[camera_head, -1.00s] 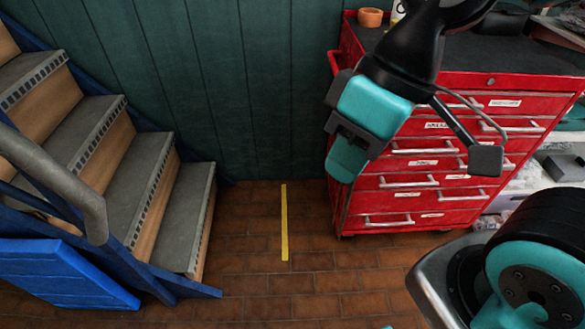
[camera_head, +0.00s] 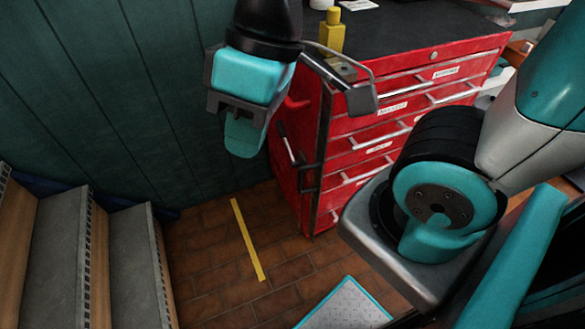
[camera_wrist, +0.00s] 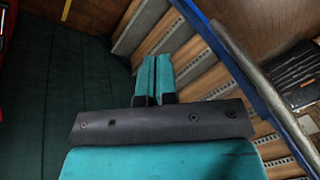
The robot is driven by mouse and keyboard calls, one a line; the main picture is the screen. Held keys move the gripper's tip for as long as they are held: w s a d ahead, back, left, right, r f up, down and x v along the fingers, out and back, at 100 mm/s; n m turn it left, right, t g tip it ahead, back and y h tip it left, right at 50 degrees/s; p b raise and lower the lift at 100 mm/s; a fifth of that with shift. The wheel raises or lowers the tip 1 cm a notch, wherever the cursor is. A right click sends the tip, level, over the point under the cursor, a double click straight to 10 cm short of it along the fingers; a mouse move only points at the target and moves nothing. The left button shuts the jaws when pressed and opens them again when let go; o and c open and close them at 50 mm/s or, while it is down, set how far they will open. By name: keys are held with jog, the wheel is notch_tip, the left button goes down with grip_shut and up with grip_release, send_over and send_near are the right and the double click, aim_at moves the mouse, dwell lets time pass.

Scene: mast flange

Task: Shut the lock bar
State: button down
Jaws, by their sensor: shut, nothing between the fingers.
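The red tool cabinet (camera_head: 312,120) stands right of centre in the head view, with labelled drawers and long pale handles. A dark bar with a black grip (camera_head: 286,145) stands out near its left front edge; it may be the lock bar, but I cannot tell for sure. In the wrist view the fingertips (camera_wrist: 154,62) lie together, and the bar does not show there.
Wooden stairs with grey treads (camera_head: 57,255) stand at the lower left. A yellow bottle-like object (camera_head: 332,33) stands on the cabinet's dark top. A yellow strip (camera_head: 247,240) marks the brown tiled floor, which is open between stairs and cabinet. The green wall (camera_head: 110,110) closes the back.

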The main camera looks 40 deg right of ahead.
jog(key=w+d+f+m+g+h+b, duration=0.1)
jog(key=w+d+f+m+h+b, duration=0.3)
jog(key=w+f+m+b, duration=0.5)
jog(key=w+d+f+m+h+b, duration=0.35)
jog(key=w+f+b, duration=0.3)
jog(key=f, duration=0.75)
jog(key=w+d+f+m+g+h+b, duration=0.1)
jog(key=w+d+f+m+h+b, duration=0.2)
jog(key=w+d+f+m+b, duration=0.5)
jog(key=s+d+f+b, duration=0.4)
jog(key=s+d+f, duration=0.1)
jog(key=f, duration=0.6)
jog(key=shift+s+f+g+h+b, duration=0.15)
jog(key=shift+s+g+h+b, duration=0.2)
jog(key=shift+s, duration=0.35)
